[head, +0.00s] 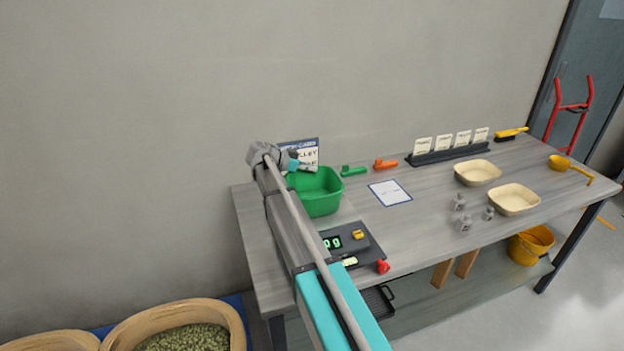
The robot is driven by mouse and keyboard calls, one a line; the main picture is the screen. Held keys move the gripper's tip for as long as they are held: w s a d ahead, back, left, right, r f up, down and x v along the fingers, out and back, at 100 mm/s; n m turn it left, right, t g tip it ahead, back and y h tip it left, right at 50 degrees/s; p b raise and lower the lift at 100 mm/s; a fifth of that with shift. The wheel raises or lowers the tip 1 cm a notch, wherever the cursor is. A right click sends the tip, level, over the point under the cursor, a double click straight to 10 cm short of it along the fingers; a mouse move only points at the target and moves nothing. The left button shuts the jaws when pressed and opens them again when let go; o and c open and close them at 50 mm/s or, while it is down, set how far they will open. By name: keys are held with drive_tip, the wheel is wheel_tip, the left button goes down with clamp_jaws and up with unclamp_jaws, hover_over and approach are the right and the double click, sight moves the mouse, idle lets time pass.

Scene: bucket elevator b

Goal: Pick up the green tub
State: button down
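The green tub (320,195) stands upright at the left part of the grey table, behind the scale, and looks empty inside. My arm reaches from the bottom of the head view up to the tub's left side and hides part of that side. My gripper (303,165) is small in the view, at the tub's back left rim. I cannot tell whether it touches the rim or whether its fingers are open or shut.
A scale (365,243) with a green display is in front of the tub. A card (302,150) stands behind it. Green (353,170) and orange (385,164) scoops lie to the right. Beige bowls (514,199), grey weights (464,223) and a card rack (447,153) are farther right.

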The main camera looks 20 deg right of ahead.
drive_tip(key=shift+r, duration=0.15)
drive_tip(key=shift+r+p, duration=0.9)
drive_tip(key=shift+p, duration=0.15)
drive_tip(key=s+d+r+p, duration=0.5)
drive_tip(key=s+r+p, duration=0.6)
drive_tip(key=s, duration=0.2)
drive_tip(key=shift+d, duration=0.15)
